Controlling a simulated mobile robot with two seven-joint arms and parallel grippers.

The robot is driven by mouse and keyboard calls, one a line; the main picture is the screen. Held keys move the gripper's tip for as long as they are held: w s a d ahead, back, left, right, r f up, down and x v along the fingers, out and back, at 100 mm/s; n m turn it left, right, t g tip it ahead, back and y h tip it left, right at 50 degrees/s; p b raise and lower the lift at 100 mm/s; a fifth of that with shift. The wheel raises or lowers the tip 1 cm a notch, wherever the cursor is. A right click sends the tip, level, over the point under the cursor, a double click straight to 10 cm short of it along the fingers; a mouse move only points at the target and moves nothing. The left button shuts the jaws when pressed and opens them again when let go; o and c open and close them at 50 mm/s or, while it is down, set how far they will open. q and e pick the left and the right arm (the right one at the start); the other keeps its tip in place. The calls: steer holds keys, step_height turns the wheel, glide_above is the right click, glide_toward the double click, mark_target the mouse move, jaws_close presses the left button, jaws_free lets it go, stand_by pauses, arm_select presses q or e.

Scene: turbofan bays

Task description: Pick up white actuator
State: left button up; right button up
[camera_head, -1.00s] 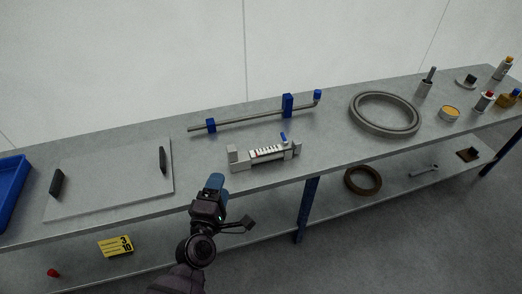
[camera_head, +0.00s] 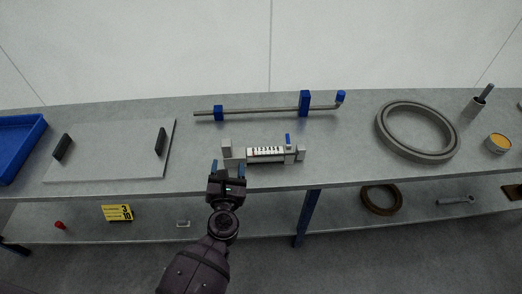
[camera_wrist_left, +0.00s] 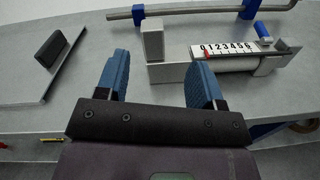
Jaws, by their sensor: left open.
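The white actuator (camera_head: 265,154) lies on the grey workbench, a light cylinder with a numbered scale, end blocks and a small blue lever. In the left wrist view the actuator (camera_wrist_left: 237,58) lies just beyond the fingers, its left end block upright between and past them. My left gripper (camera_head: 228,168) is at the bench's front edge, in front of the actuator's left end. It also shows in the left wrist view (camera_wrist_left: 157,85), with its blue fingers apart and nothing between them. My right gripper is in neither view.
A pipe (camera_head: 262,110) on blue supports lies behind the actuator. A flat panel with two dark handles (camera_head: 110,155) lies to the left, beside a blue tray (camera_head: 40,142). A large grey ring (camera_head: 447,155) lies to the right. A lower shelf holds a brown ring (camera_head: 396,205).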

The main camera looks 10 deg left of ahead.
mark_target(226, 140)
arm_select(q)
steer(key=shift+a+f+n+y, duration=0.15)
steer(key=shift+n+y, duration=0.15)
steer(key=shift+n, duration=0.7)
steer(key=shift+s+a+n, duration=0.15)
steer(key=shift+a+n, duration=0.3)
steer(key=shift+n, duration=0.25)
steer(key=shift+d+x, duration=0.2)
steer(key=shift+x, duration=5.15)
steer(key=shift+f, duration=0.1)
jaws_close()
